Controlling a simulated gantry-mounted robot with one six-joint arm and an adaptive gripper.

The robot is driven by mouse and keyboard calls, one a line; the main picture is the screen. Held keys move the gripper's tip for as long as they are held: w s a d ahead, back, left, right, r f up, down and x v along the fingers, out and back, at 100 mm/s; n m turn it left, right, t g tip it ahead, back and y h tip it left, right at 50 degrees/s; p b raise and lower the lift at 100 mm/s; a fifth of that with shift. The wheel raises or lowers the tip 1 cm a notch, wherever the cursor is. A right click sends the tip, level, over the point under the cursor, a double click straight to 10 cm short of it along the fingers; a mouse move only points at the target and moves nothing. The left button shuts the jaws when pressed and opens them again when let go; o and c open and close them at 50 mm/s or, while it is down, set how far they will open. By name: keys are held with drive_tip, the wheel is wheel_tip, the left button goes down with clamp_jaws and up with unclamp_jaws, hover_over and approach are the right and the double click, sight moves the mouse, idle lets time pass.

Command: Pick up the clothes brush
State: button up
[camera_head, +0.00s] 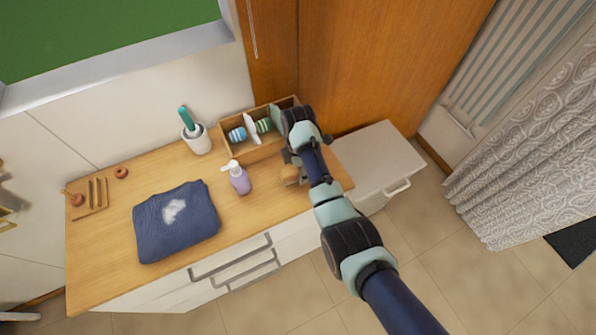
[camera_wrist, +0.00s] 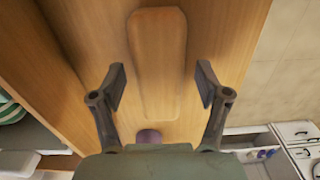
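The clothes brush (camera_wrist: 157,60) is a long, light wooden piece with rounded ends in the wrist view. It lies on the wooden top between the two fingertips. My gripper (camera_wrist: 162,86) is open, with a gap on both sides of the brush, and no contact shows. In the head view a small tan wooden part of the brush (camera_head: 289,174) shows beside my gripper (camera_head: 292,158). The rest of it is hidden by my arm there. I cannot tell the exact height of the fingers above the brush.
A lilac pump bottle (camera_head: 240,180) stands left of the brush. A wooden box (camera_head: 262,153) with striped items is behind it. A folded navy cloth (camera_head: 160,238) and a white cup (camera_head: 199,146) are further left. A white cabinet (camera_head: 375,160) adjoins on the right.

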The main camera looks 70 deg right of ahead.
drive_tip(key=c, duration=1.2)
drive_tip(key=shift+r, duration=0.15)
wheel_tip(320, 180, up, 10)
drive_tip(key=shift+f+p, duration=0.1)
drive_tip(key=shift+p, duration=0.75)
wheel_tip(320, 180, up, 10)
drive_tip(key=p, duration=0.9)
